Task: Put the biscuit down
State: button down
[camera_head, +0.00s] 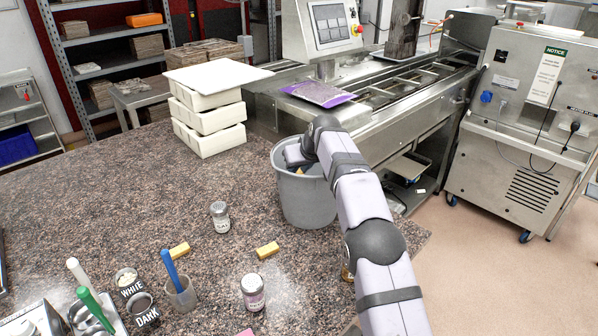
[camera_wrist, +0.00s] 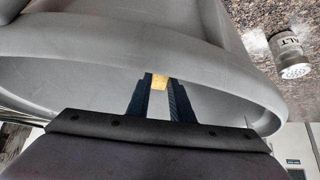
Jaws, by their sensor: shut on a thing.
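My gripper (camera_wrist: 158,92) is shut on a yellow biscuit (camera_wrist: 159,81), which shows between the dark fingertips in the wrist view. The grey bucket (camera_head: 308,206) stands on the speckled counter, and its curved rim fills much of the wrist view (camera_wrist: 60,78). My gripper is at the bucket's mouth, with the fingers inside the rim. In the head view my wrist and the rim hide most of the biscuit. Two similar yellow pieces lie on the counter, one left (camera_head: 180,249) and one right (camera_head: 268,250).
A salt jar (camera_head: 220,217) stands left of the bucket, and another jar (camera_head: 253,292) is nearer. Cups (camera_head: 181,294) with tools stand at front left. Stacked white moulds (camera_head: 208,125) stand behind. The counter (camera_head: 110,205) has bare room at left. A steel machine line runs behind.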

jog(key=shift+f+b, duration=0.3)
jog(key=shift+f, duration=0.3)
jog(key=c, duration=1.6)
grip_release()
jog(key=shift+o, duration=0.2)
jog(key=shift+r, duration=0.1)
jog(key=shift+r+p, duration=0.4)
jog(key=shift+r, duration=0.2)
jog(key=b+v, duration=0.3)
jog(key=v, duration=0.9)
jog(key=shift+b, duration=0.35)
